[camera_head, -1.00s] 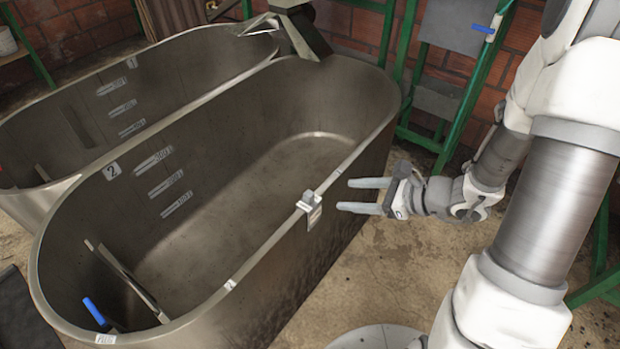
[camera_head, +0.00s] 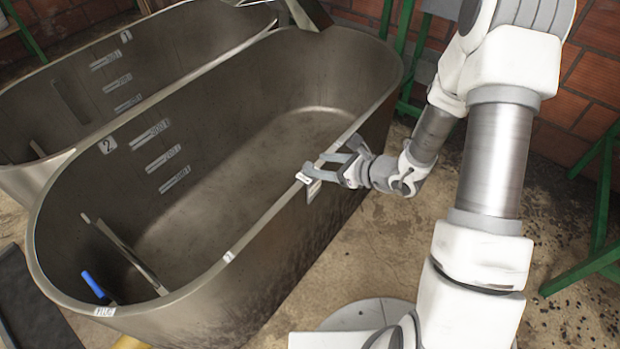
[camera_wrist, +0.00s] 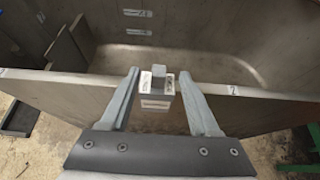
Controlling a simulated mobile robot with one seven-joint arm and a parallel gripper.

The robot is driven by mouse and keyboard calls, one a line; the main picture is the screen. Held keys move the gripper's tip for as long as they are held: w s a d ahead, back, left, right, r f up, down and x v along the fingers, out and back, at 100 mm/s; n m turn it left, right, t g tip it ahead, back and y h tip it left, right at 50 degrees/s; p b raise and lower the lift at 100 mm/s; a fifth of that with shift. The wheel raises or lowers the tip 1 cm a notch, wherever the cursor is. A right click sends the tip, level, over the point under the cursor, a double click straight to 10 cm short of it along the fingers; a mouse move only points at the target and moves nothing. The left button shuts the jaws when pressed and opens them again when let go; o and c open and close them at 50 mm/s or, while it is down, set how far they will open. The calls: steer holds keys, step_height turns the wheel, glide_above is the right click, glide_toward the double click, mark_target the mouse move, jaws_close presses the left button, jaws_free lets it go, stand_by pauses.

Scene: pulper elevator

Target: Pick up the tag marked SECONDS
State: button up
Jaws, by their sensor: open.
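A small pale tag with a metal clip (camera_head: 313,189) hangs on the near rim of the tank marked 2 (camera_head: 270,228). In the wrist view the tag (camera_wrist: 157,92) has a grey block on top and a white label with dark marks. Its lettering is too small to read. My gripper (camera_head: 322,164) is open at the rim. In the wrist view its fingers (camera_wrist: 158,74) stand on either side of the tag, with gaps on both sides. In the head view the fingers partly cover the clip.
A second tank marked 1 (camera_head: 75,62) stands behind tank 2. A blue-handled tool (camera_head: 92,284) leans inside tank 2 at the left. A small white label (camera_head: 105,311) is on its front left rim. A green stand (camera_head: 590,225) is at the right.

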mark_target(311, 166)
steer(key=x, duration=0.4)
steer(key=shift+s+f+b, duration=0.1)
steer(key=shift+f+b, duration=0.2)
steer(key=shift+f, duration=0.2)
steer(key=shift+w+a+f, duration=0.2)
steer(key=shift+w+a, duration=0.1)
steer(key=shift+a, duration=0.1)
jaws_close()
